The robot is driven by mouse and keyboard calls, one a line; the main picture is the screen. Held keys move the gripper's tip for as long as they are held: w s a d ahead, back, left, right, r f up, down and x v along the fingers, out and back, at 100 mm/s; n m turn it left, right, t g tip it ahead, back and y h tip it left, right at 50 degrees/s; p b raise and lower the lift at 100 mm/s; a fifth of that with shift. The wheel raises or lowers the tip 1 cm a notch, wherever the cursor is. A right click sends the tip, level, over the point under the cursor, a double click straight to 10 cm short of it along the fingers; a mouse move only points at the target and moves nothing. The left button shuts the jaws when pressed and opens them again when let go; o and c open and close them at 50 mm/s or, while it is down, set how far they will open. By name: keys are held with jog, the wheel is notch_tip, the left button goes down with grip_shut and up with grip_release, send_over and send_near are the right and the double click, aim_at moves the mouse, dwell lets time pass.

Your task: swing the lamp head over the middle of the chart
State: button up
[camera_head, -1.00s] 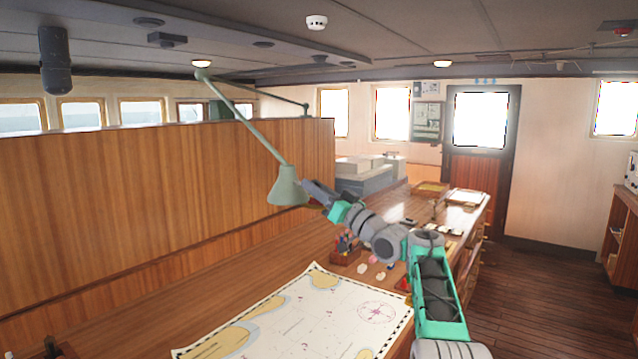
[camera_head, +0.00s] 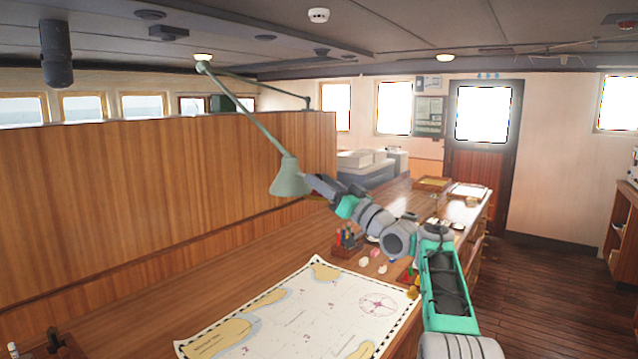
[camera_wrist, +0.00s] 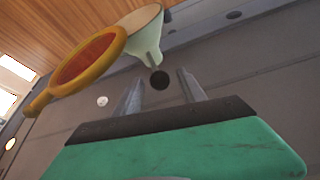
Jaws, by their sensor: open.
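The lamp has a pale green conical head (camera_head: 290,178) on a long thin arm (camera_head: 243,108). The head hangs beyond the chart's far edge, in front of the wooden panel. The chart (camera_head: 285,318) lies flat on the desk, its near part cut off by the frame. In the wrist view the lamp head (camera_wrist: 146,36) is just beyond the fingertips.
The wooden panel (camera_head: 150,200) stands along the desk's far side. A pen holder (camera_head: 347,243) and small items stand by the chart's far right corner, under my arm. An orange-rimmed oval (camera_wrist: 92,62) shows close in the wrist view; its nature is unclear. Floor (camera_head: 545,300) is open at right.

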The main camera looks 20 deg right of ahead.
jog(key=b+v, duration=0.2)
jog(key=v, duration=0.4)
